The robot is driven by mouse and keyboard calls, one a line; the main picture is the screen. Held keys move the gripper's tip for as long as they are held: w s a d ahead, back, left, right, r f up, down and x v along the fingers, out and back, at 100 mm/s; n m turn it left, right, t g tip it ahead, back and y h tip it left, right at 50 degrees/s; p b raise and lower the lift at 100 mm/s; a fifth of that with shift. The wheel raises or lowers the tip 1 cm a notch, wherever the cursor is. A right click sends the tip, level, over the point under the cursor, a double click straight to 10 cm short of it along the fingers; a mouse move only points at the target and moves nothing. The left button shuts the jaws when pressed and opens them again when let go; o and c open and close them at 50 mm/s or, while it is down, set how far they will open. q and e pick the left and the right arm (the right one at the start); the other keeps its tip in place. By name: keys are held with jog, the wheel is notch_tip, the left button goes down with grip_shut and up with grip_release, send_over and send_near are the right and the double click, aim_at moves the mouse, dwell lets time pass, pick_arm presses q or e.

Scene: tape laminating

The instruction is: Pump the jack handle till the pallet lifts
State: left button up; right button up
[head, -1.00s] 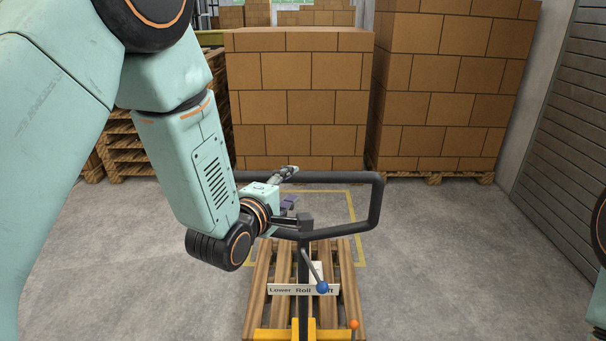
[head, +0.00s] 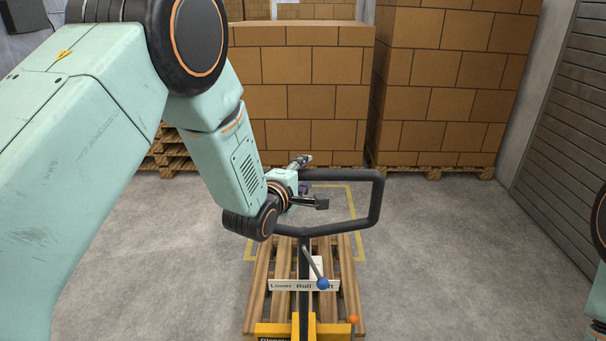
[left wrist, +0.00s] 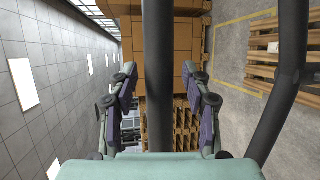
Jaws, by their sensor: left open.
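The jack handle (head: 372,205) is a black loop on an upright post, with a small lever ending in a blue knob (head: 323,284). My left gripper (head: 309,181) is open at the left part of the loop, one finger above the top bar and one below it. In the left wrist view, a black handle bar (left wrist: 158,60) runs between the open fingers of my left gripper (left wrist: 160,86), with gaps on both sides. The wooden pallet (head: 257,285) lies low behind the handle; any gap beneath it cannot be judged. My right gripper is out of view.
The yellow jack base (head: 270,329) and an orange knob (head: 354,319) are at the bottom. A label plate (head: 275,286) sits on the post. Stacked cartons (head: 310,90) stand behind, and a shutter wall (head: 565,150) is right. Grey floor lies clear on both sides.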

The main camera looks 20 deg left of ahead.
pick_arm(q)
jog(key=shift+d, duration=0.1)
jog(key=shift+c, duration=0.4)
jog(key=shift+c, duration=0.8)
jog(key=shift+s, duration=0.1)
jog(key=c, duration=0.4)
jog(key=shift+r, duration=0.1)
grip_shut()
